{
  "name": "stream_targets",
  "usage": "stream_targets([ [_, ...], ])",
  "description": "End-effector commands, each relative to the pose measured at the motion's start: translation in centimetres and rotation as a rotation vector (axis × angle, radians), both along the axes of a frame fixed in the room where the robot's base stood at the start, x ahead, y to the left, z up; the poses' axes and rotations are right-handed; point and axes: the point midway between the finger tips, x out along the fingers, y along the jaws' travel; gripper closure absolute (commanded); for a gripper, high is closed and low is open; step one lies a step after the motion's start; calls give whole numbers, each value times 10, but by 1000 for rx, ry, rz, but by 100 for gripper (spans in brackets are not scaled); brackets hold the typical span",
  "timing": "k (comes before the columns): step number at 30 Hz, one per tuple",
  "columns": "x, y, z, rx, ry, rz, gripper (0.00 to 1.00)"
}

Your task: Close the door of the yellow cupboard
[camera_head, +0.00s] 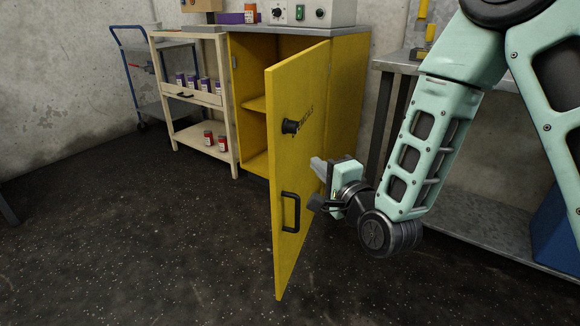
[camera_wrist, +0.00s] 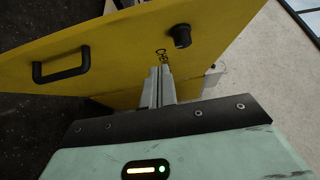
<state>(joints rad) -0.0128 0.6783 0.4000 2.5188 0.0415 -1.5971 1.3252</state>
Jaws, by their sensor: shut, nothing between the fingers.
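The yellow cupboard (camera_head: 347,95) stands against the back wall. Its door (camera_head: 300,165) is swung wide open toward me, with a shelf visible inside. The door has a black handle (camera_head: 290,212) low down and a black round knob (camera_head: 290,127) above it, beside dark lettering. My gripper (camera_head: 318,166) is at the right side of the door, near its outer face, with its fingers shut and empty. In the wrist view the shut fingers (camera_wrist: 163,88) point at the yellow door panel (camera_wrist: 120,60) near the lettering. Whether they touch it I cannot tell.
A cream shelf trolley (camera_head: 190,100) with several small jars stands left of the cupboard. A blue cart (camera_head: 150,70) is behind it. A metal workbench (camera_head: 470,215) is at the right, behind my arm. The dark floor (camera_head: 140,250) at the front left is clear.

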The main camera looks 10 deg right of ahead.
Motion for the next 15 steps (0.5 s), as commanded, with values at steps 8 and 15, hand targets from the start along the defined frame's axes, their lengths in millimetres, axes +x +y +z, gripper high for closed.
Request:
stream_targets([
  [8, 48, 14, 0, 1, -3, -2, 100],
  [15, 69, 42, 0, 0, -1, 2, 100],
])
